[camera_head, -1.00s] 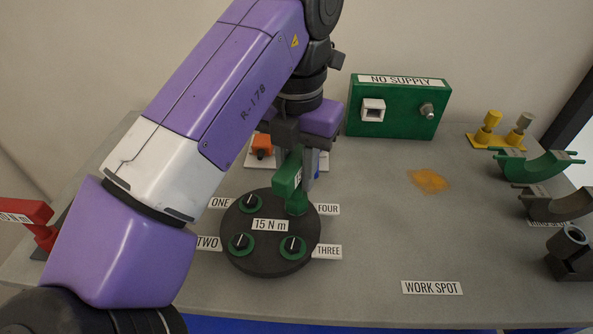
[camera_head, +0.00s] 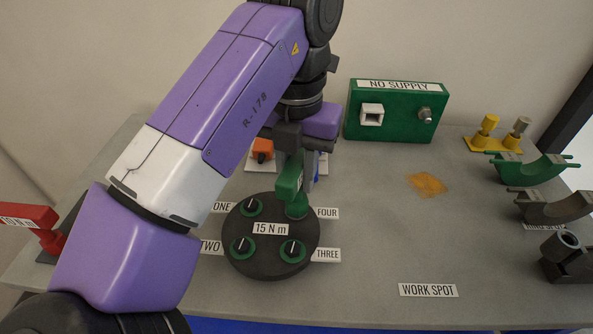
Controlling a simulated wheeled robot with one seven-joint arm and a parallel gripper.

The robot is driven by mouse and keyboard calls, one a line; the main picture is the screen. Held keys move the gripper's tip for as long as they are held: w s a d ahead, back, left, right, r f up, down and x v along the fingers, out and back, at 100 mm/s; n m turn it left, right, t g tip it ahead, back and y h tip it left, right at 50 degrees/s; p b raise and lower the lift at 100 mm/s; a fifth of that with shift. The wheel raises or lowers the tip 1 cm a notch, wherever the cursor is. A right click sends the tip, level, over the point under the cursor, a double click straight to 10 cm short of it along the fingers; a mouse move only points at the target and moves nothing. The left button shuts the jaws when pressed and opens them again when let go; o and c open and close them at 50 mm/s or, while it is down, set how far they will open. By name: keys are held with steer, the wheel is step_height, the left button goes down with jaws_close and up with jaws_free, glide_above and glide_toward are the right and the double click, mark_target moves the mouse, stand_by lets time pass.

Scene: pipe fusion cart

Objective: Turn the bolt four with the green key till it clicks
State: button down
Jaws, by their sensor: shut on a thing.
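The round dark plate (camera_head: 270,266) marked 15 N m lies on the table, with bolts by the labels ONE, TWO, THREE and FOUR. Bolt one (camera_head: 250,204), bolt two (camera_head: 241,246) and bolt three (camera_head: 292,250) show black heads with white marks in green rings. The green key (camera_head: 291,180) stands upright over the spot by the FOUR label (camera_head: 326,213), its foot covering bolt four. My gripper (camera_head: 300,165) is shut on the key's upper part, partly hidden by the key and my arm. A red key (camera_head: 28,216) marked in N m stands at the far left.
A green NO SUPPLY box (camera_head: 396,110) stands at the back. Yellow fittings (camera_head: 485,133), curved clamps (camera_head: 530,168) and a dark holder (camera_head: 568,255) line the right side. An orange patch (camera_head: 428,184) marks the table; the area near the WORK SPOT label (camera_head: 428,290) is clear.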

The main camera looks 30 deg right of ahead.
mark_target(297, 159)
steer(key=shift+r+p, duration=1.45)
steer(key=shift+r, duration=0.25)
steer(key=shift+r, duration=0.15)
steer(key=shift+r+p, duration=0.85)
steer(key=shift+p, duration=0.15)
steer(key=shift+d, duration=0.1)
